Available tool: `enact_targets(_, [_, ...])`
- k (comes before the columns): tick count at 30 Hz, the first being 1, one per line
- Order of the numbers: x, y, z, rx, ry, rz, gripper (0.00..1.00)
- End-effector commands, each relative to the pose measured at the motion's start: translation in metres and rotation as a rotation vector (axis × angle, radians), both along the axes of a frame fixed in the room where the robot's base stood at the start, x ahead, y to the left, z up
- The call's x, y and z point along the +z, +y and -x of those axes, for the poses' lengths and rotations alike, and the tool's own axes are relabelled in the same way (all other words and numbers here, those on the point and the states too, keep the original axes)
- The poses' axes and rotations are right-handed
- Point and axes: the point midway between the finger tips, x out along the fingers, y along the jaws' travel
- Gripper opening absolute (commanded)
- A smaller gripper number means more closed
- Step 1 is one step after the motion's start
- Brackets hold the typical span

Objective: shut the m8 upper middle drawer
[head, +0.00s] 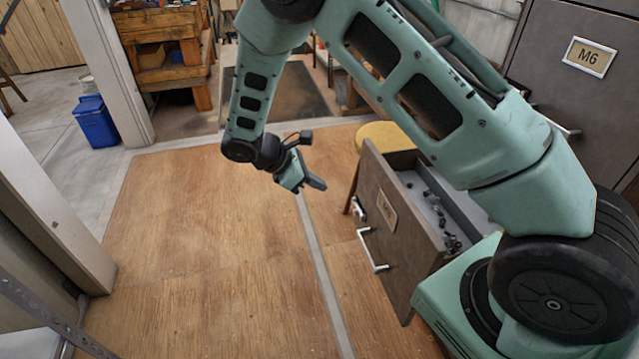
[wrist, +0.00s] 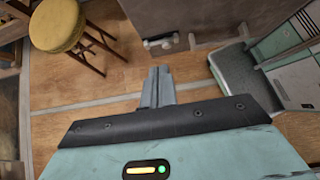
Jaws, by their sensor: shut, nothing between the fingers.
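An open drawer (head: 388,235) stands out from the cabinet at right in the head view, with a brown front, a pale label too small to read and a silver handle (head: 374,252). Several small dark parts lie in its grey inside. My arm hides part of the drawer and the cabinet behind it. My gripper (head: 318,184) is shut and empty, to the left of the drawer front and apart from it. In the wrist view, the shut fingers (wrist: 157,84) point toward the floor and a brown panel with a pale fitting (wrist: 160,42).
A yellow stool (head: 388,134) stands behind the drawer and shows in the wrist view (wrist: 57,25). A drawer front labelled M6 (head: 588,57) is at upper right. A blue bin (head: 95,122) and a wooden bench (head: 165,50) are at upper left. The wooden floor (head: 200,240) is clear.

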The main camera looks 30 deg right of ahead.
Motion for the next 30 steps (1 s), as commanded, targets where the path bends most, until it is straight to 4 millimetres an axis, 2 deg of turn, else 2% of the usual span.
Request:
enact_targets(11, [-0.054, -0.053, 0.017, -0.003, 0.005, 0.001, 0.0])
enact_targets(15, [-0.05, -0.073, 0.022, -0.004, 0.0, -0.002, 0.0])
enact_targets(19, [-0.051, -0.084, 0.025, -0.002, -0.001, -0.001, 0.0])
enact_targets(30, [-0.052, -0.089, 0.026, 0.0, -0.002, -0.002, 0.0])
